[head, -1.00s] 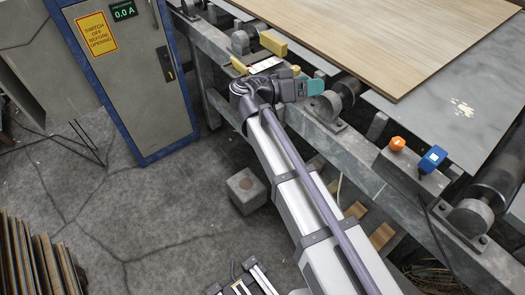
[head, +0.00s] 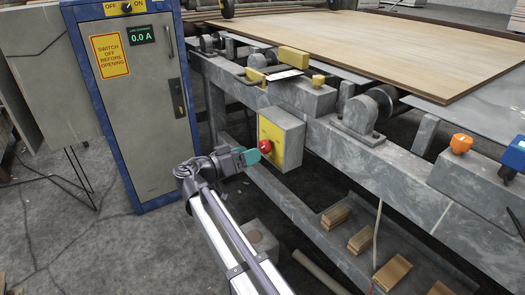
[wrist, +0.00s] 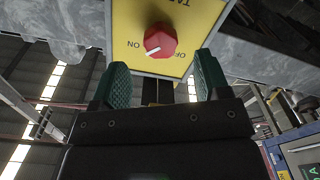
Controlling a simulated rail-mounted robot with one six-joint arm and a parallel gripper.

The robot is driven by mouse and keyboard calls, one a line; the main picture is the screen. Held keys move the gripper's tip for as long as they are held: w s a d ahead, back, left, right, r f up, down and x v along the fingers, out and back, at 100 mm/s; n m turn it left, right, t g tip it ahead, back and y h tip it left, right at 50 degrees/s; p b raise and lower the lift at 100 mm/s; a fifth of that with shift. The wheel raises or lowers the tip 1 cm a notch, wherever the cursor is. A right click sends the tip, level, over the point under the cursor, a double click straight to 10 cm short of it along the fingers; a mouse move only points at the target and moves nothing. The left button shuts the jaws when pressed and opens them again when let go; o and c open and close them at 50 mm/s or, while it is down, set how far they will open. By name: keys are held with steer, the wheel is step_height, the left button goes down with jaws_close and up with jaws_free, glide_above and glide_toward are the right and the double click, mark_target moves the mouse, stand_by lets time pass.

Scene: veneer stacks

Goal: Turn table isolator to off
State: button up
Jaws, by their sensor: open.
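The isolator is a grey box (head: 289,145) with a yellow face plate on the front side of the table frame. Its red knob (head: 265,146) also shows in the wrist view (wrist: 160,40), between ON at left and OFF at right. The knob's white mark lies on its lower left, toward the ON side. My gripper (head: 250,157), with teal finger pads, is close to the knob in the head view. In the wrist view my gripper (wrist: 163,76) is open and empty, its fingers to either side and below the knob. I see no contact with the knob.
A blue-framed cabinet (head: 145,110) stands at left, with its own OFF/ON switch (head: 126,7) and a 0.0 A display. The table frame (head: 390,165) carries rollers and a wood sheet (head: 400,45). An orange button (head: 461,143) sits at right. Wood blocks (head: 361,240) lie on the lower shelf.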

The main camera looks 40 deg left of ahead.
mark_target(262, 149)
steer(key=x, duration=0.5)
steer(key=shift+w+d, duration=0.15)
steer(key=shift+w, duration=0.25)
steer(key=shift+c, duration=0.2)
steer(key=c, duration=0.9)
